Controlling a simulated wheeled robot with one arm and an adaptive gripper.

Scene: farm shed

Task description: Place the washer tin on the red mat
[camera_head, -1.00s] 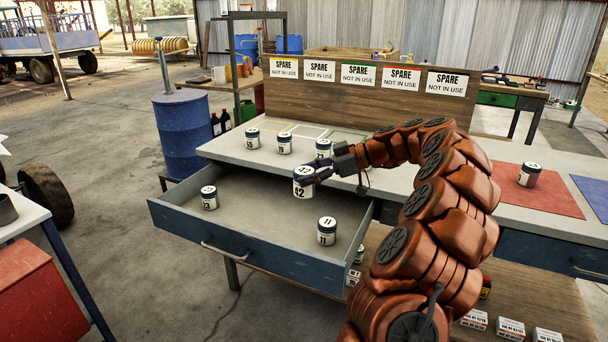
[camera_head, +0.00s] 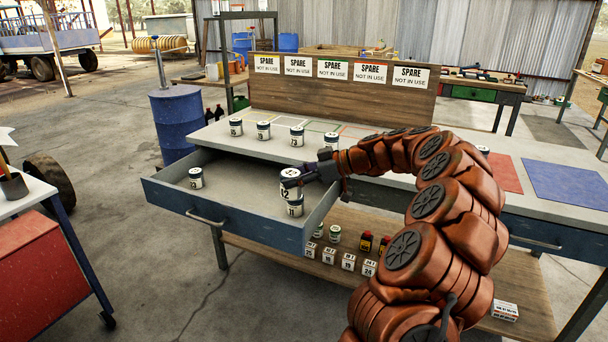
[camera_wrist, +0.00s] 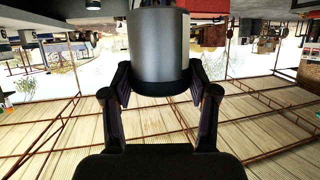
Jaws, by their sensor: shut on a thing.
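My gripper (camera_head: 310,178) is shut on a white tin with a dark lid (camera_head: 290,187), whose label seems to read 42. It holds the tin upright above the right part of the open drawer. In the wrist view the held tin (camera_wrist: 158,45) is a grey cylinder between both fingers. Whether it is the washer tin I cannot read. The red mat (camera_head: 506,178) lies on the bench to the right, partly hidden behind my arm. The lid of another tin (camera_head: 483,149) shows above my arm at that mat.
The open blue drawer (camera_head: 225,228) holds a tin at left (camera_head: 196,178) and another (camera_head: 295,206) just below the held tin. Several tins (camera_head: 264,130) stand along the bench's back left. A blue mat (camera_head: 565,187) lies right of the red one. A wooden board with SPARE signs (camera_head: 340,100) stands behind.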

